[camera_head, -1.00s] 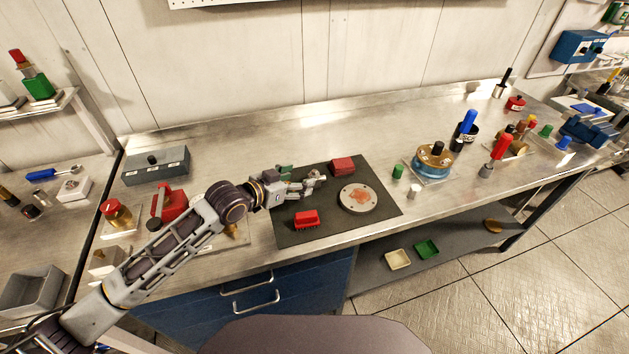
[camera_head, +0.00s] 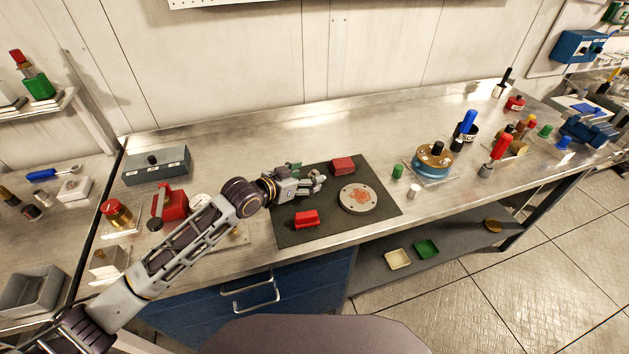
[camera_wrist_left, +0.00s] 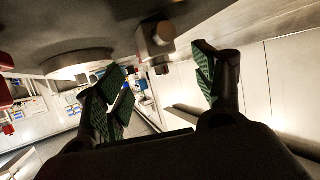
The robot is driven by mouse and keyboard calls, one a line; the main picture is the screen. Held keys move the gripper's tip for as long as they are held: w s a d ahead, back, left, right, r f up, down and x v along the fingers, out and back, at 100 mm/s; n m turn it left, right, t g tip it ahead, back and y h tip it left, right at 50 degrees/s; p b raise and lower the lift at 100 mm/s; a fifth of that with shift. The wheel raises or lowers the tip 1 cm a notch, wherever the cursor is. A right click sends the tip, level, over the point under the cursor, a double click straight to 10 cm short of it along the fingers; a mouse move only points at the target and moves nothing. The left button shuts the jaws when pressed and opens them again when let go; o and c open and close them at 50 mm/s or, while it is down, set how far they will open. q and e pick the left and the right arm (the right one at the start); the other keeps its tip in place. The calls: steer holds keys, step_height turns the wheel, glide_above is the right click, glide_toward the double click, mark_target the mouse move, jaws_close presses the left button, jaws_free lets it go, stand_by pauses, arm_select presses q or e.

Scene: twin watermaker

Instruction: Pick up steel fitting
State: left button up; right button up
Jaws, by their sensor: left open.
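The steel fitting (camera_wrist_left: 155,42) shows in the left wrist view as a small blocky metal piece with a round stub, on the dark mat, which appears at the top of that view. It lies just beyond and between the fingers of my left gripper (camera_wrist_left: 160,78), which is open with green pads and nothing in its grasp. In the head view my left gripper (camera_head: 306,180) is low over the mat (camera_head: 370,225), left of the round metal plate (camera_head: 358,198). There the fitting is small and hard to separate from the fingertips. My right gripper is not in view.
A green cylinder (camera_head: 397,171) and a white cylinder (camera_head: 414,191) stand right of the mat. The bench's back middle is clear.

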mark_target(312, 173)
arm_select(q)
steer(key=shift+x, duration=2.35)
steer(key=shift+r, duration=0.1)
steer(key=c, duration=1.4)
